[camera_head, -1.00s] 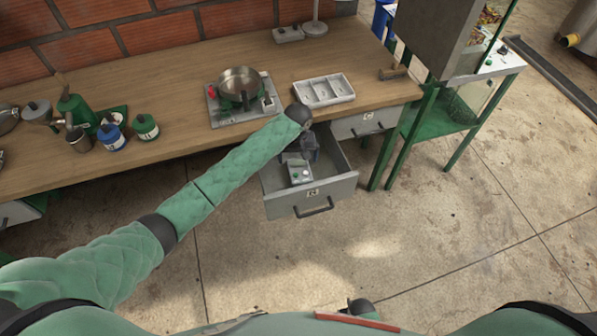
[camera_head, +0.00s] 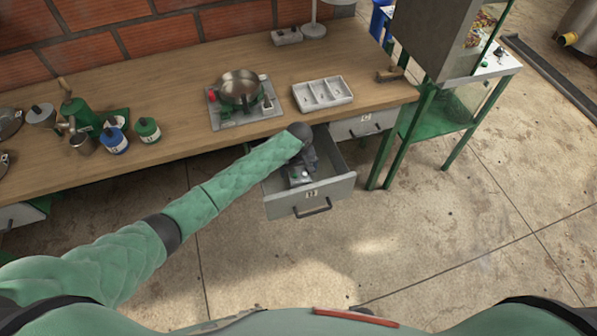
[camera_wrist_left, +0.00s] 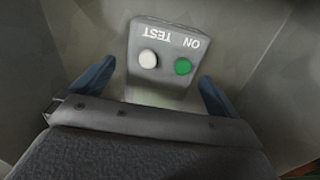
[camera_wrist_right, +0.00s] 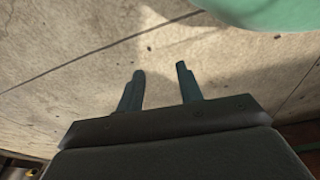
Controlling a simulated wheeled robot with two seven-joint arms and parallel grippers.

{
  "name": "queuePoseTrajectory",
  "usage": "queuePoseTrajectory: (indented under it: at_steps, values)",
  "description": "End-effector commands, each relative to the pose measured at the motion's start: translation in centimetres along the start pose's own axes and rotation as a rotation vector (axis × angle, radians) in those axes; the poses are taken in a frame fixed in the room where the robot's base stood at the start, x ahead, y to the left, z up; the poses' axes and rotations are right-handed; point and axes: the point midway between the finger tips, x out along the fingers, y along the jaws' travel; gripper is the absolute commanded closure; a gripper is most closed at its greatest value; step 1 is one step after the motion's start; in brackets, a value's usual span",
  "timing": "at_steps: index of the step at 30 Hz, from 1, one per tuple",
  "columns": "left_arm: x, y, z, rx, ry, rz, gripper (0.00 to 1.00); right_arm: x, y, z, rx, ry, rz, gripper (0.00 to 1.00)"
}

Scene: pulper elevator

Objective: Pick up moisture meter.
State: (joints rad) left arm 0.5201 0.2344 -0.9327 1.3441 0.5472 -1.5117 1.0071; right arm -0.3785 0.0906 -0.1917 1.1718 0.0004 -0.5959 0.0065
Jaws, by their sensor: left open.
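The moisture meter (camera_head: 300,176) lies inside the open drawer, mostly hidden under my left gripper in the head view. In the left wrist view, the meter (camera_wrist_left: 165,62) shows a grey face with a white button and a green button, marked TEST and ON. My left gripper (camera_wrist_left: 158,85) is open, with one blue finger on each side of the meter's near end. I cannot tell whether the fingers touch it. My right gripper (camera_wrist_right: 161,85) is open and empty over bare floor in the right wrist view.
The open drawer (camera_head: 312,200) has walls close around my left gripper. Above it, the wooden bench (camera_head: 185,95) holds a scale with a metal pan (camera_head: 240,85), a white sectioned tray (camera_head: 323,93) and several bottles. A green stand (camera_head: 435,120) is at the right.

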Motion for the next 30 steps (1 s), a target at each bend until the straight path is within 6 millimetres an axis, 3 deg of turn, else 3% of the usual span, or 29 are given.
queuePoseTrajectory:
  at_steps: [6,13,21,30]
  values:
    - [1.5,-0.1,0.0,0.0,-0.001,-0.001,0.02,0.7,0.3,0.7,-0.004,0.007,0.004,0.64]
    - [1.6,-0.1,0.0,0.0,0.0,0.0,0.02,0.7,0.4,0.8,-0.004,0.008,0.004,0.64]
    - [1.6,-0.1,0.0,0.0,0.0,0.0,0.55,0.7,0.5,0.7,-0.004,0.009,0.005,0.64]
    - [1.2,0.0,0.0,0.0,0.001,0.001,0.58,0.8,0.6,0.8,-0.004,0.006,0.006,0.64]
